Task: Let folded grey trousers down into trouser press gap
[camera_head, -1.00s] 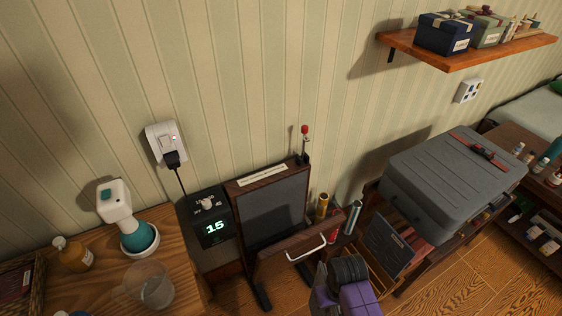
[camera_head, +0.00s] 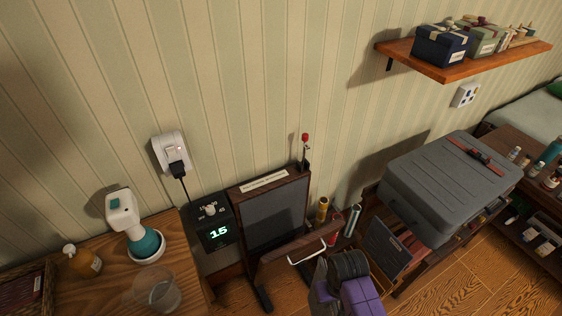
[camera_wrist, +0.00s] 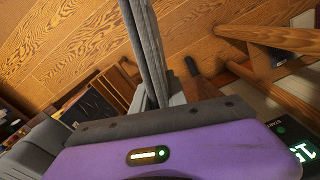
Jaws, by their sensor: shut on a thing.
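The grey trousers (camera_wrist: 147,45) show in the wrist view as a narrow folded grey length running from my gripper (camera_wrist: 163,98), which is shut on them. The trouser press (camera_head: 274,212) stands against the wall, with a dark grey pad in a brown frame. Its front board (camera_head: 292,244), with a white handle (camera_head: 306,256), is tilted out, leaving a gap at the top. The trousers appear outside that gap.
A timer box (camera_head: 215,226) reading 15 is left of the press. A red-tipped lever (camera_head: 305,150) rises at its right corner. Bottles and canisters (camera_head: 322,208) and a grey suitcase (camera_head: 450,185) on a rack are to the right. A wooden table (camera_head: 105,285) is left.

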